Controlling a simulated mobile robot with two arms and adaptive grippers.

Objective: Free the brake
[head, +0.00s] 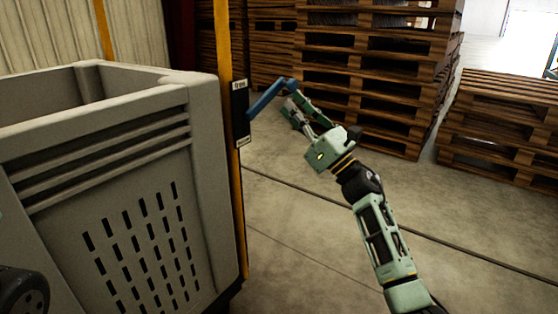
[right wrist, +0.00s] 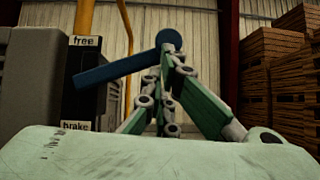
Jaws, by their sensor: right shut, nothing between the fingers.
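The brake lever (head: 266,97) is a blue bar with a round end. It comes out from a black plate (head: 240,112) on the yellow post, beside the grey bin. The plate is marked "free" at its top and "brake" at its bottom. In the right wrist view the lever (right wrist: 120,68) rises to the right from the plate (right wrist: 83,95) to its round end. My right gripper (head: 291,104) is shut and empty, its fingertips close by the lever's outer end. In the right wrist view its fingers (right wrist: 170,62) meet just below the round end; I cannot tell whether they touch it. My left gripper is not in view.
A large grey slotted bin (head: 110,190) fills the left, with the yellow post (head: 232,180) at its corner. Stacked wooden pallets (head: 370,75) stand behind the gripper, and a lower stack (head: 500,115) is at the right. The concrete floor (head: 310,225) between is clear.

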